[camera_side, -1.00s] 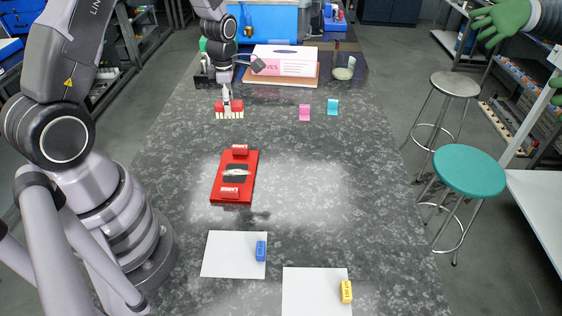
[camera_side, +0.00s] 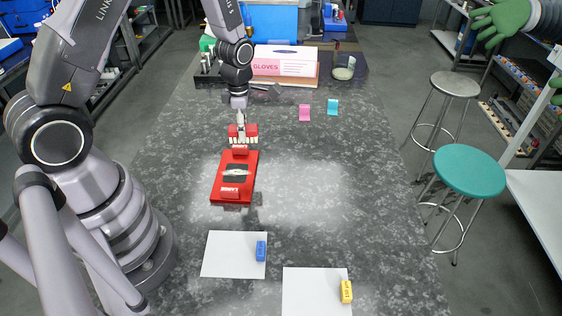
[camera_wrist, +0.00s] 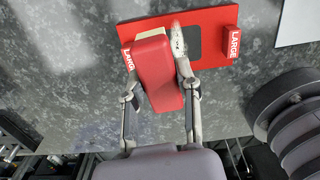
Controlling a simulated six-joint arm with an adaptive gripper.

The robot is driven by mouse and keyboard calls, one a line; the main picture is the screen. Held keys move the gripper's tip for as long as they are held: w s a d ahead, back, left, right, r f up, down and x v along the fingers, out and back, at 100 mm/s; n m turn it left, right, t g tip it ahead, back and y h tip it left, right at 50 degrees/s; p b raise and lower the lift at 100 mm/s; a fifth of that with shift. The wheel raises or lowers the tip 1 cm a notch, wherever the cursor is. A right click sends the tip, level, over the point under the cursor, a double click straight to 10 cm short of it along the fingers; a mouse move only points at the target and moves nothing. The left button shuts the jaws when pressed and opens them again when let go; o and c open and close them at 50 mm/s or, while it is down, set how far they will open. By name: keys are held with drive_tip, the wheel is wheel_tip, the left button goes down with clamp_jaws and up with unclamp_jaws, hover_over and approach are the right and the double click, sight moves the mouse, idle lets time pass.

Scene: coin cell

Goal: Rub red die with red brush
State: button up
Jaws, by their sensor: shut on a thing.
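The red die (camera_side: 247,178) is a flat red plate with a dark square in its middle, lying on the dark stone counter. It has a raised red block labelled LARGE at each end, and a silver piece lies across its middle. The die also shows in the wrist view (camera_wrist: 208,15). My gripper (camera_side: 240,118) is shut on the red brush (camera_side: 250,130), which has pale bristles pointing down. The brush is at the far end of the die; I cannot tell whether it touches. In the wrist view the brush (camera_wrist: 158,70) sits between my gripper's fingers (camera_wrist: 160,95) and hides part of the die.
A blue block (camera_side: 261,250) and a yellow block (camera_side: 346,291) rest on white sheets near the front. A pink holder (camera_side: 305,112) and a cyan holder (camera_side: 333,106) stand farther back. A gloves box (camera_side: 285,62) is behind. The counter right of the die is clear.

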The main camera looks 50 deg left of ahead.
sight(252, 173)
drive_tip(key=shift+s+d+f, duration=0.15)
drive_tip(key=shift+d+f, duration=0.35)
drive_tip(key=shift+f, duration=0.95)
drive_tip(key=shift+s+d+f, duration=0.2)
drive_tip(key=shift+d+f, duration=0.25)
drive_tip(key=shift+f, duration=1.05)
drive_tip(key=shift+s+d+f, duration=0.15)
drive_tip(key=shift+d+f, duration=0.35)
drive_tip(key=shift+f, duration=0.95)
drive_tip(key=shift+s+a+f, duration=0.15)
drive_tip(key=shift+s+a, duration=0.6)
drive_tip(key=shift+a, duration=0.1)
clamp_jaws()
drive_tip(key=shift+s+a, duration=1.85)
drive_tip(key=shift+a, duration=0.05)
drive_tip(key=shift+w+d, duration=2)
drive_tip(key=shift+d, duration=0.05)
drive_tip(key=shift+w+d, duration=0.75)
wheel_tip(252, 173, up, 8)
